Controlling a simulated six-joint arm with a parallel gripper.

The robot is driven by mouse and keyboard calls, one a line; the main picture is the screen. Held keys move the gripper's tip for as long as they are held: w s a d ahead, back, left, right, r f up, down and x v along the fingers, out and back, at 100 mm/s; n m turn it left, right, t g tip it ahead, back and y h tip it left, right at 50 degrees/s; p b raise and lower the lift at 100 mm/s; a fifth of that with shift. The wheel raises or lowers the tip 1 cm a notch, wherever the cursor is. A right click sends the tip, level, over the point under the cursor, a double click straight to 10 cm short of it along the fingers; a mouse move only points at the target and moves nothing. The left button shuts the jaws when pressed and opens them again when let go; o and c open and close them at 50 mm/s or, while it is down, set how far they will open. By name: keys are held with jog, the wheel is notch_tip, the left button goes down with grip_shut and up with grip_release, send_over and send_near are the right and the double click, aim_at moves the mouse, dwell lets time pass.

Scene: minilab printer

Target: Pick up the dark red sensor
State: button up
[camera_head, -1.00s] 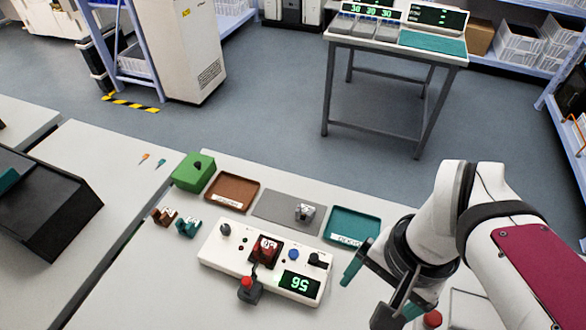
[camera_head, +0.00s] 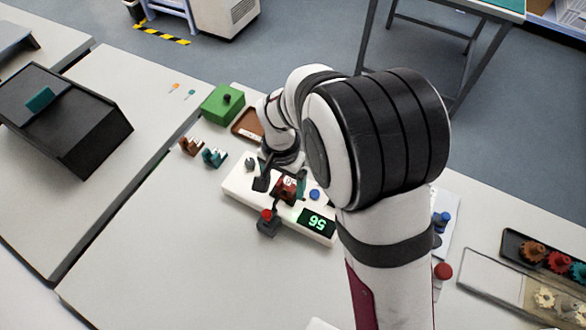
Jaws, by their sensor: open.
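The dark red sensor (camera_head: 287,190) sits on the white console (camera_head: 238,189), left of a blue button (camera_head: 314,194) and the green display (camera_head: 317,222). My gripper (camera_head: 281,184) is over the console, pointing down, with its jaws open. One dark finger is left of the sensor and a teal-padded finger is close to its right side. The sensor appears between the fingers, not gripped. Whether the fingers touch it cannot be told. My arm hides the console's right end and the area behind it.
A grey box with a red button (camera_head: 267,222) stands in front of the console. Brown (camera_head: 191,146) and teal (camera_head: 214,157) parts lie left of it. A green box (camera_head: 223,104) and brown tray (camera_head: 246,125) are behind. Gears in a black tray (camera_head: 515,245) lie right. The front-left table is clear.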

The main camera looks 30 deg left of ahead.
notch_tip(320, 180, down, 2)
jog(key=shift+f, duration=0.2)
grip_shut()
jog(key=shift+w+d+r, duration=0.1)
jog(key=shift+r, duration=1.05)
jog(key=shift+d+r, duration=0.1)
jog(key=shift+r, duration=1)
jog(key=w+d+r, duration=0.3)
jog(key=d+r, duration=0.3)
jog(key=d, duration=0.5)
jog(key=shift+r, duration=0.3)
